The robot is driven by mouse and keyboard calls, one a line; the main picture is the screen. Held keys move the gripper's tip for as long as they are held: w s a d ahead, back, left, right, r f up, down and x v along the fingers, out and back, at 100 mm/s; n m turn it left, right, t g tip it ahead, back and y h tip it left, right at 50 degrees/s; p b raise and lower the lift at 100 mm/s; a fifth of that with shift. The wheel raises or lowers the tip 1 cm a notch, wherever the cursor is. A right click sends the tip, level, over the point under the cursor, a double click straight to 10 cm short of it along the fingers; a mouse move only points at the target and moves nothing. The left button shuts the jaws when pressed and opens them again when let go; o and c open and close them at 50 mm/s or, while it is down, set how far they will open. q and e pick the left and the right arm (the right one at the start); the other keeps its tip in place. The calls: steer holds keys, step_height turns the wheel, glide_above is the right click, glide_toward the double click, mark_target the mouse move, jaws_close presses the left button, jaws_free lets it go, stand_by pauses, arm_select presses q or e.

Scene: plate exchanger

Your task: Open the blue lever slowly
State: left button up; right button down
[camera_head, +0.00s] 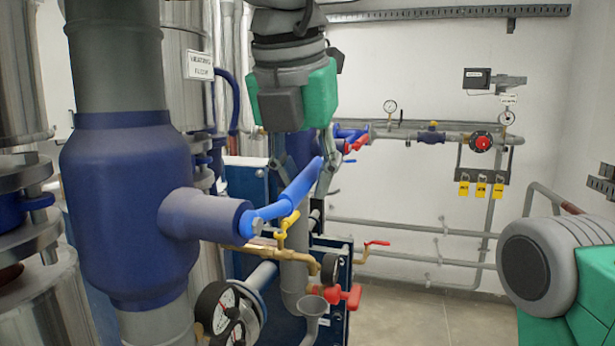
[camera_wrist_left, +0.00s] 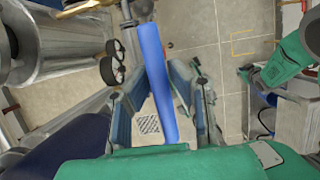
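The blue lever (camera_head: 290,192) is a long handle on the stub of the large dark blue valve body (camera_head: 120,200). It slants up and to the right from its pivot. My left gripper (camera_head: 304,178) reaches down from above with its fingers spread around the lever's upper part. In the left wrist view the lever (camera_wrist_left: 156,80) runs between the two fingers, with a visible gap on both sides. My left gripper (camera_wrist_left: 162,100) is open there. Whether the lever touches the palm cannot be told. My right arm is at the lower right in the head view; its gripper does not show.
A small yellow handle (camera_head: 287,226) and a brass pipe sit just below the lever. Pressure gauges (camera_head: 217,308) and a red valve (camera_head: 345,296) are lower down. Wall pipes with a red round knob (camera_head: 481,142) run behind. The floor at the right is clear.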

mark_target(284, 206)
arm_select(q)
steer(key=shift+s+r+t+b, duration=0.1)
steer(key=shift+r+t+b, duration=0.25)
steer(key=shift+t+b, duration=0.3)
jaws_close()
steer(key=shift+s+r+t+h, duration=0.1)
steer(key=shift+r+t+h, duration=0.2)
steer(key=shift+r, duration=0.25)
steer(key=o, duration=0.7)
jaws_free()
steer(key=shift+s+a, duration=0.1)
steer(key=shift+s, duration=0.05)
steer(key=v, duration=1.1)
steer(key=shift+s+r, duration=0.15)
steer(key=shift+r, duration=0.25)
